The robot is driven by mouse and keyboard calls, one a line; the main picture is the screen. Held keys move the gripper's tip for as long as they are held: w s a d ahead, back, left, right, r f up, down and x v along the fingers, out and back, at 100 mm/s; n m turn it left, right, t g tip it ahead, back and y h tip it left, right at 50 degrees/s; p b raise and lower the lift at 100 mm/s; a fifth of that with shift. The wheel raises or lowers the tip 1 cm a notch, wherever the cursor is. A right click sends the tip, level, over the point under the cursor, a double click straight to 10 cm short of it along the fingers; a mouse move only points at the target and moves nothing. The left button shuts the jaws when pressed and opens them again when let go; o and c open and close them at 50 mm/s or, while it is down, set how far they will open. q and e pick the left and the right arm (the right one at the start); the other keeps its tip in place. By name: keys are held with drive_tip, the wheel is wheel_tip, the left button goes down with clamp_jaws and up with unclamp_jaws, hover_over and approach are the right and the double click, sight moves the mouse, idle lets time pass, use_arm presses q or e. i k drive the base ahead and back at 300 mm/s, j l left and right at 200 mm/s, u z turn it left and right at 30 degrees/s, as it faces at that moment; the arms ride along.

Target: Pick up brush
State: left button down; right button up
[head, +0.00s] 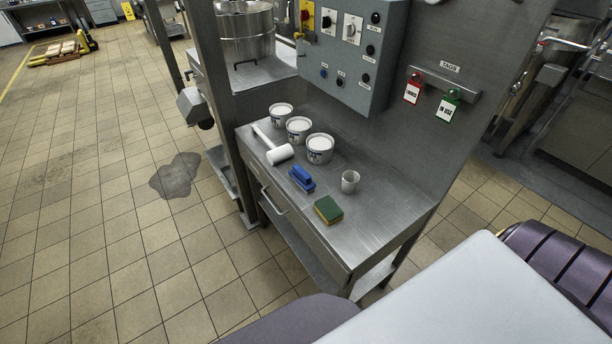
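A blue brush (302,179) lies on the steel worktable (350,233), near its front edge. It sits between a white mallet (278,153) on its left and a green and yellow sponge (328,209) on its right. Nothing touches or covers it from this angle. Neither of my grippers shows in the head view. Purple and white parts of my own body fill the bottom right of the picture.
Several white tubs (319,149) stand behind the brush, and a small cup (350,181) stands to its right. A control panel (352,45) overhangs the back of the table. A dark stain (175,176) marks the open tiled floor at left.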

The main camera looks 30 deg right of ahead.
sight(300, 177)
drive_tip(key=i+j+z, duration=1.15)
drive_tip(key=j, duration=0.2)
drive_tip(key=i+j+z, duration=0.1)
drive_tip(key=j+z, duration=0.2)
drive_tip(key=i+j+z, duration=0.1)
drive_tip(key=j+z, duration=0.2)
drive_tip(key=j, duration=0.3)
drive_tip(key=j+z, duration=0.3)
drive_tip(key=j, duration=0.2)
drive_tip(key=j+z, duration=0.3)
drive_tip(key=j, duration=0.25)
